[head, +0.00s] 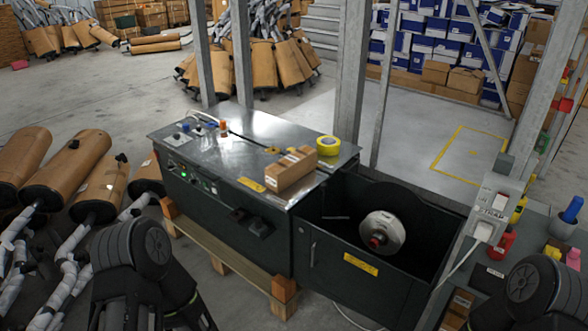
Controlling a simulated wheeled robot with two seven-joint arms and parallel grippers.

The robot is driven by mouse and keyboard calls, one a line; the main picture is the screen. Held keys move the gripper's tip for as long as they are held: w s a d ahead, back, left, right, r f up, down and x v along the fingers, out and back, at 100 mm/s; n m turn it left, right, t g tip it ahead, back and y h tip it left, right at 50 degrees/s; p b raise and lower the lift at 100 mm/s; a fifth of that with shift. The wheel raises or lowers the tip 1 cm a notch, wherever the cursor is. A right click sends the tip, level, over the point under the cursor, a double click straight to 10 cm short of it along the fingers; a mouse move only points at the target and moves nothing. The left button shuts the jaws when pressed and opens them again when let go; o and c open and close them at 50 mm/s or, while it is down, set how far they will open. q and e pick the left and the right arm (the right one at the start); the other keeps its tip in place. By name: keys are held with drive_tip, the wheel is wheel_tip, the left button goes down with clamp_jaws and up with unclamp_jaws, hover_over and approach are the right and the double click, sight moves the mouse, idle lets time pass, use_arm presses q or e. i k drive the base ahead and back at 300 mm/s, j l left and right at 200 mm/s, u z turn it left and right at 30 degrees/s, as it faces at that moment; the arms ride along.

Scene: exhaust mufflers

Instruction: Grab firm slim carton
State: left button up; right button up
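A slim brown carton (291,169) lies on the metal top of a dark machine (262,135), near its front right corner. It is long and narrow, with a pale label or print on its side. Nothing is touching it from above. Parts of my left arm show at the bottom left and parts of my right arm at the bottom right. Neither gripper can be seen, and both arms are well apart from the carton.
A yellow tape roll (328,145) sits just behind the carton. An open dark bin with a white reel (382,233) adjoins the machine on the right. Wrapped mufflers (75,170) lie at left.

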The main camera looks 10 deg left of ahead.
sight(282, 174)
drive_tip(key=i+j+z, duration=0.1)
drive_tip(key=z, duration=0.65)
drive_tip(key=i+j+z, duration=0.25)
drive_tip(key=j, duration=0.3)
drive_tip(key=j+z, duration=0.3)
drive_tip(key=j, duration=0.3)
drive_tip(key=i+j+z, duration=0.1)
drive_tip(key=j+z, duration=0.15)
drive_tip(key=j, duration=1.35)
drive_tip(key=i+z, duration=0.05)
drive_tip(key=i, duration=0.05)
